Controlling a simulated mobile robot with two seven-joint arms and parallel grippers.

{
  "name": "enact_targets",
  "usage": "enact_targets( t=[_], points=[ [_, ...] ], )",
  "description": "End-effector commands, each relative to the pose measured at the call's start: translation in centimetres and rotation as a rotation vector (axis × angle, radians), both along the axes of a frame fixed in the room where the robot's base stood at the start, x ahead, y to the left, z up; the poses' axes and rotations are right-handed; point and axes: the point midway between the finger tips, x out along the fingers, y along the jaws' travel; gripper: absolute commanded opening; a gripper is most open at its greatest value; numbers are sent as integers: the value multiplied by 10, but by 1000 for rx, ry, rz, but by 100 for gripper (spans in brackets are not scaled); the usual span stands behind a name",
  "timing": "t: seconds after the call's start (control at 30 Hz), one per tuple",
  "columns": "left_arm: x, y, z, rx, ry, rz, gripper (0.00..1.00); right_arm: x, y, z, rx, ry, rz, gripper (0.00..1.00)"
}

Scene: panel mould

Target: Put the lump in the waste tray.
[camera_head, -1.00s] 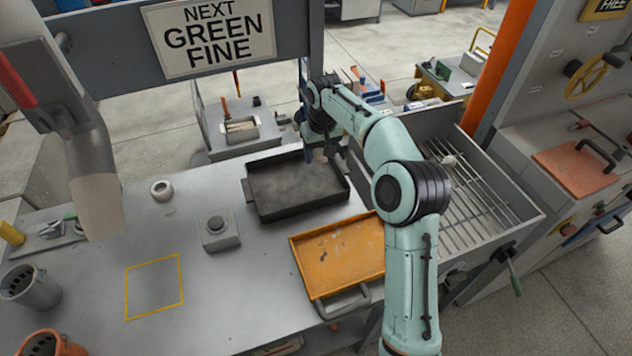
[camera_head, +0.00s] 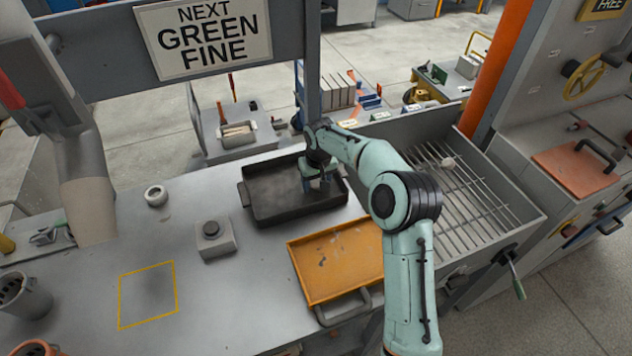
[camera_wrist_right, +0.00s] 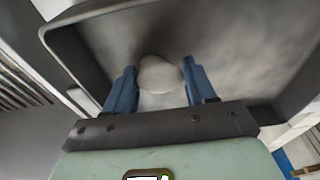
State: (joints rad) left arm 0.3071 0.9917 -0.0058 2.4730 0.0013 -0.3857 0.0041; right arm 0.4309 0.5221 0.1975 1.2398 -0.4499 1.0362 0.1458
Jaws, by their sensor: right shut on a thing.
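A pale rounded lump (camera_wrist_right: 160,74) sits between the blue fingers of my right gripper (camera_wrist_right: 160,90) in the right wrist view. The gripper is shut on it. In the head view my right gripper (camera_head: 318,183) is down inside a dark rectangular tray (camera_head: 262,218), near its right end; the lump is hidden there. The dark tray's walls and grey, dusty floor also fill the top of the wrist view. An orange tray (camera_head: 335,262) with a few small specks lies in front of it. I cannot tell from labels which is the waste tray. My left gripper is not visible.
A slatted grate (camera_head: 465,205) in a metal bin at the right holds a small pale piece (camera_head: 448,163). The bench is clear around the yellow outlined square (camera_head: 148,294).

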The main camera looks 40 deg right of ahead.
Motion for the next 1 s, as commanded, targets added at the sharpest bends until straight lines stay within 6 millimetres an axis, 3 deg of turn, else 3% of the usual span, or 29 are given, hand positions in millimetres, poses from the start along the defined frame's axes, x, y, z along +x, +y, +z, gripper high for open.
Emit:
enact_targets(
  t=[0.17, 0.2, 0.27, 0.67, 1.0],
  points=[
    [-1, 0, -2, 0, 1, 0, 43, 0, 0, -4, 0, 0, 0, 22],
    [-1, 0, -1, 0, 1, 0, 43, 0, 0, -3, 0, 0, 0, 65],
    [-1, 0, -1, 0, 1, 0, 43, 0, 0, -3, 0, 0, 0, 81],
    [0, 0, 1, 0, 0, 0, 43, 0, 0, 6, -1, -2, -1, 81],
    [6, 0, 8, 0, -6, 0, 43, -9, 3, 74, -2, -4, 0, 81]
  ],
)
